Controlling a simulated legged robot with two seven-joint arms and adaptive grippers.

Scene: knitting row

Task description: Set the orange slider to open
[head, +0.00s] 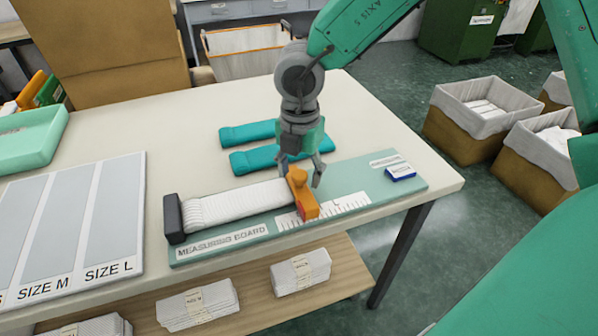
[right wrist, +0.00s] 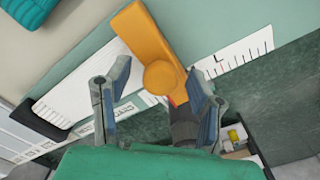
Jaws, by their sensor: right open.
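The orange slider (head: 304,196) lies across the measuring board (head: 240,218), at the right end of a white knitted strip (head: 235,204) and beside the printed scale. It has a round knob on top. In the right wrist view the slider (right wrist: 148,38) runs diagonally, with its knob between my finger pads. My right gripper (head: 301,168) is open, pointing down over the slider's far part, one finger on each side of the knob; it also shows in the right wrist view (right wrist: 160,85). I cannot tell whether the fingers touch the slider. My left gripper is not in view.
Teal folded strips (head: 262,133) lie behind the board. A dark block (head: 173,218) stands at its left end and a blue block (head: 400,173) at its right. A size sheet (head: 128,220) and a green tray (head: 30,155) are left. Lined bins (head: 490,105) stand right.

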